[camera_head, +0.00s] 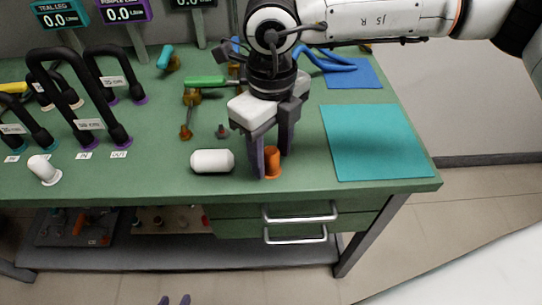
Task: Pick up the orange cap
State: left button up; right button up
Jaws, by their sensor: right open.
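The orange cap (272,162) stands on the green bench top near its front edge. My right gripper (272,165) comes down over it from above. Its two fingers are open, one on each side of the cap, and the left finger partly hides the cap's base. I cannot tell whether either finger touches it.
A white cylinder (212,161) lies just left of my right gripper. A teal mat (376,142) is to the right, with a blue mat (353,75) behind. Black pipe loops (62,80), a white fitting (44,170) and a green-handled tool (205,82) are left. Drawers (235,222) sit below.

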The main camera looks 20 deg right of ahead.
aim_at(271, 150)
jog(key=shift+f, duration=0.2)
jog(key=c, duration=1)
jog(key=shift+r, duration=0.1)
notch_tip(271, 150, up, 10)
jog(key=shift+f, duration=0.1)
